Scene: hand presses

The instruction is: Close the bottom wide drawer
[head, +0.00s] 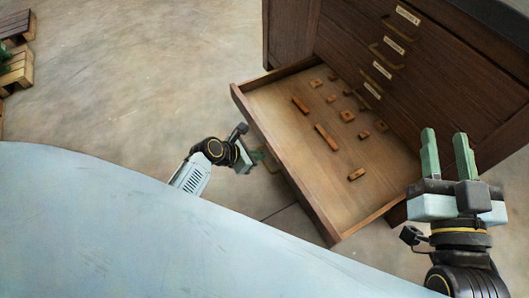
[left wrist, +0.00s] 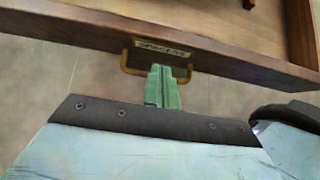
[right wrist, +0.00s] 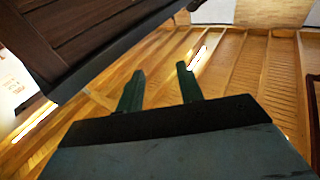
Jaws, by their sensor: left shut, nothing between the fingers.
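The bottom wide drawer (head: 281,113) is pulled far out of the dark wood cabinet (head: 450,95). Several small wooden blocks lie inside it. Its front panel also shows in the left wrist view (left wrist: 230,62), with a label and a brass handle (left wrist: 127,62). My left gripper (head: 258,157) is at the drawer front, by the handle. Its green fingers (left wrist: 162,72) are together, overlapping the handle opening in the left wrist view; whether they touch the panel is unclear. My right gripper (head: 450,140) is open and empty, raised at the right near the cabinet.
Several other drawers with brass handles (head: 392,45) above are shut. Wooden pallets (head: 16,68) lie at the far left. The floor (head: 150,80) left of the drawer is clear. A large pale blue surface fills the lower left of the head view.

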